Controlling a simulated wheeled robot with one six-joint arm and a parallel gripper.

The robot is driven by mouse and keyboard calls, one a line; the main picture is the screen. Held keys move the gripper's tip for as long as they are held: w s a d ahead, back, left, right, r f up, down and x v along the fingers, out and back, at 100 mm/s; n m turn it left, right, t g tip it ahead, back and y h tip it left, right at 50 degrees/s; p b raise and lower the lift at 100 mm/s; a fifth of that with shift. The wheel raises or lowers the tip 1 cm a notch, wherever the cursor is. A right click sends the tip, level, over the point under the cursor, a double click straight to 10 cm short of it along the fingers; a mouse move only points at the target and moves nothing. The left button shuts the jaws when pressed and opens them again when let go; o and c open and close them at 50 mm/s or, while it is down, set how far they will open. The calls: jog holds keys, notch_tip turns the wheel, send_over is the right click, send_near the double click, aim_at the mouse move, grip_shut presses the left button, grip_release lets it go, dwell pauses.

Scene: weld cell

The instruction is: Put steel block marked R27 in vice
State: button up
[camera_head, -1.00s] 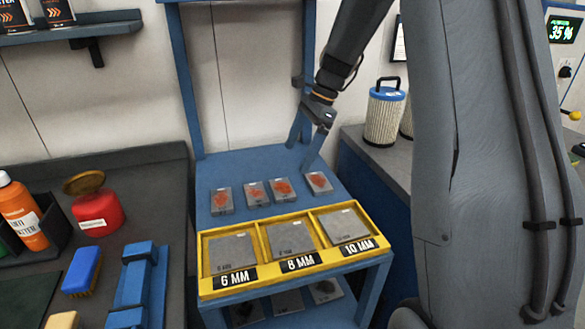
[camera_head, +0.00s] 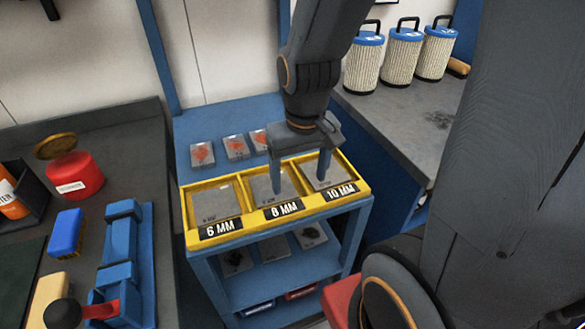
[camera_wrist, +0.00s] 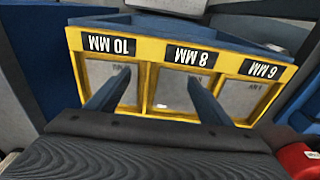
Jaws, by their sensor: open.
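A yellow tray (camera_head: 236,233) on the blue cart holds grey steel plates in compartments labelled 6 MM, 8 MM and 10 MM; it also shows in the wrist view (camera_wrist: 155,56). The 6 MM plate (camera_head: 214,203), 8 MM plate (camera_head: 262,188) and 10 MM plate (camera_head: 318,170) carry markings too small to read, so I cannot tell which block is R27. My gripper (camera_head: 300,184) is open and empty above the 8 MM and 10 MM compartments; its blue fingers (camera_wrist: 158,82) straddle the 8 MM plate in the wrist view. The blue vice (camera_head: 122,262) stands on the left bench.
Red-marked blocks (camera_head: 236,147) lie behind the tray, partly hidden by my gripper. Dark-marked blocks (camera_head: 310,237) lie on the lower shelf. A red can (camera_head: 75,178) and blue brush (camera_head: 67,232) are on the left bench. Filters (camera_head: 402,55) stand on the right bench (camera_head: 420,120).

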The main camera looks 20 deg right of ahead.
aim_at(263, 139)
jog(key=w+r+t+p, duration=0.1)
jog(key=w, duration=0.5)
jog(key=w+a+r+t, duration=0.1)
jog(key=w, duration=0.6)
jog(key=w+r+t+p, duration=0.1)
jog(key=w, duration=0.5)
jog(key=shift+w+a+p, duration=0.3)
jog(key=shift+w+a, duration=0.05)
jog(key=shift+w, duration=0.05)
jog(key=c, duration=0.4)
jog(key=shift+o, duration=0.2)
jog(key=shift+w+f, duration=0.3)
jog(key=shift+f, duration=0.2)
jog(key=shift+p+x, duration=0.95)
jog(key=shift+x, duration=2.35)
jog(key=shift+s, duration=0.1)
jog(key=shift+r, duration=0.1)
grip_shut()
